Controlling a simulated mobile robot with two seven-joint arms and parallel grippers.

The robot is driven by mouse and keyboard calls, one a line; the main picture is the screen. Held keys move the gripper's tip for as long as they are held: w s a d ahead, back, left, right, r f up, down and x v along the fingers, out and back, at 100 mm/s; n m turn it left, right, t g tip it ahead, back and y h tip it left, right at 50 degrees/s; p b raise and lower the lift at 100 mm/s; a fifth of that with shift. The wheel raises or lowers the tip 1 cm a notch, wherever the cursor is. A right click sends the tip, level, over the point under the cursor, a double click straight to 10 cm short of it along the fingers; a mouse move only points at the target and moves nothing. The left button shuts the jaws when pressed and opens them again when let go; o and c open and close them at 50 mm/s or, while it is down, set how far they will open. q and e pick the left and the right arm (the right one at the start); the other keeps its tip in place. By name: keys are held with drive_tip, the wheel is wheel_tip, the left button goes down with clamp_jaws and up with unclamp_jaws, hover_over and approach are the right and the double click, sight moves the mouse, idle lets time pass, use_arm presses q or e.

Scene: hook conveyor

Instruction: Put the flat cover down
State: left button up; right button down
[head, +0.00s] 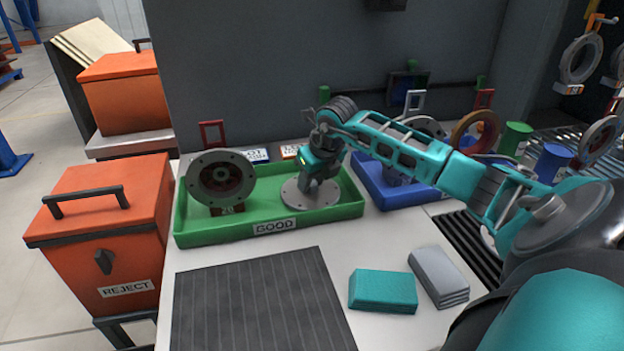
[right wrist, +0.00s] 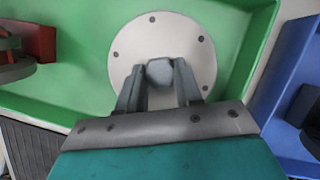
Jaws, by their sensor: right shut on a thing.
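The flat cover (head: 301,199) is a light grey round disc with small bolt holes around its rim. It lies flat, or nearly so, in the right part of the green tray (head: 196,232) labelled GOOD. My right gripper (head: 318,184) points down over it and is shut on its central knob. In the right wrist view the flat cover (right wrist: 140,50) fills the upper middle, with the knob (right wrist: 160,72) between the fingers. I cannot tell whether the disc touches the tray floor. My left gripper is not in view.
A dark flanged ring (head: 205,178) stands upright in the tray's left part. A blue tray (head: 390,192) lies to the right. An orange REJECT bin (head: 100,235) stands at left. A dark mat (head: 262,305), a teal cloth (head: 383,291) and a grey cloth (head: 438,276) lie in front.

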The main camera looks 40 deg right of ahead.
drive_tip(key=shift+r, duration=0.1)
drive_tip(key=c, duration=0.8)
unclamp_jaws()
drive_tip(key=shift+f, duration=0.2)
drive_tip(key=shift+o, duration=0.2)
drive_tip(key=shift+r, duration=0.1)
drive_tip(key=shift+r, duration=0.25)
drive_tip(key=p+v, duration=0.1)
drive_tip(key=v, duration=1)
drive_tip(key=shift+s+r, duration=0.25)
drive_tip(key=shift+a, duration=0.1)
